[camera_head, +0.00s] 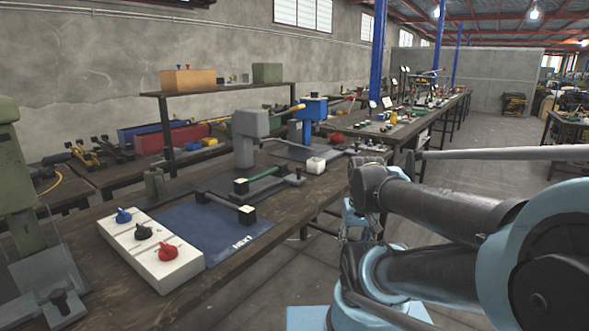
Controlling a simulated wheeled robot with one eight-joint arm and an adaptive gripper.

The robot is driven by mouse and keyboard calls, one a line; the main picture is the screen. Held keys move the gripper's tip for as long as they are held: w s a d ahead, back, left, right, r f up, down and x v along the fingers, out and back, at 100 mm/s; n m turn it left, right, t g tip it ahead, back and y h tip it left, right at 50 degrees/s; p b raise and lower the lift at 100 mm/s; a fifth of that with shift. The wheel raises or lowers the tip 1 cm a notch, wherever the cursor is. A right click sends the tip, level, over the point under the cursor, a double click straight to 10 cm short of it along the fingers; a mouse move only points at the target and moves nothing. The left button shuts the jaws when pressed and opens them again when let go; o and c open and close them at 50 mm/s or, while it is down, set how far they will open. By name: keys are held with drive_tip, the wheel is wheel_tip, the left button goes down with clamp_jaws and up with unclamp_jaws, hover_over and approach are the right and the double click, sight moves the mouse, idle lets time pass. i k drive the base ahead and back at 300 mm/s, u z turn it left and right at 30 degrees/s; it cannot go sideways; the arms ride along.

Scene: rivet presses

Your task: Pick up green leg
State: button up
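A bar with a green upper length (266,172) lies on a grey plate on the workbench (110,270), right of the blue mat; it is the only green leg-like piece I can make out. My gripper (350,238) seems to hang beside the bench's right edge, to the right of and apart from the green piece. My own arm links partly cover it, and its fingers are too small and dark to read.
A blue mat (190,226) holds a dark bar with block ends. A white box (150,250) with blue, black and red knobs lies to its left. A grey press (246,138) and a blue press (308,116) stand behind. Open floor lies right of the bench.

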sight(241, 187)
drive_tip(key=z, duration=0.75)
drive_tip(key=k, duration=0.35)
drive_tip(key=u, duration=0.25)
